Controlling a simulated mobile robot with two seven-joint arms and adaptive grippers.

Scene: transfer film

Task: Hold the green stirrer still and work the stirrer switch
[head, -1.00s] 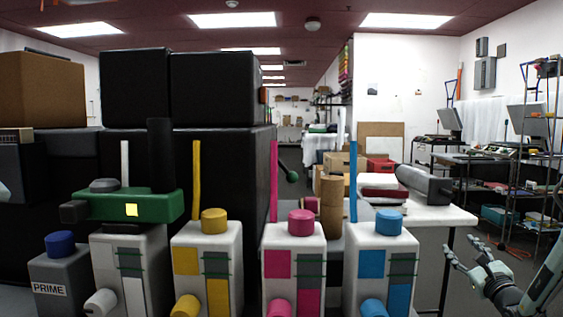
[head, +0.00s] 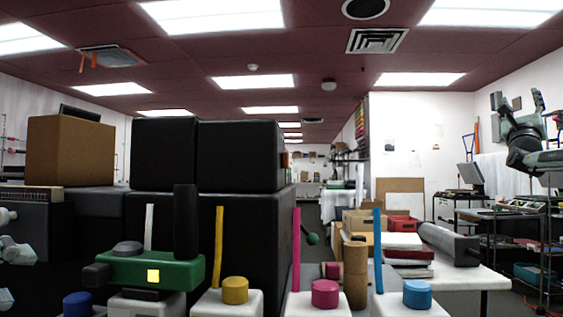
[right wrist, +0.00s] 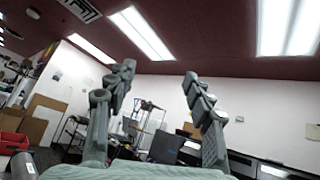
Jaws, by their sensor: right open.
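The green stirrer (head: 172,272) lies across the top of a white unit (head: 146,304) at the left front. It has a grey dome on top, a dark knob at its left end, a black upright post at its right end and a yellow square on its front. I cannot tell which part is the switch. My left gripper (head: 18,248) is at the left edge, partly cut off, apart from the stirrer; its opening is unclear. My right gripper (head: 518,98) is raised at the far right, open and empty, far from the stirrer. It also shows in the right wrist view (right wrist: 158,76).
White units with yellow (head: 235,290), magenta (head: 325,293) and blue (head: 417,294) caps stand in a row to the right. A blue cap (head: 77,304) is at lower left. Large black boxes (head: 240,155) rise behind. A white table (head: 470,277) stands at right.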

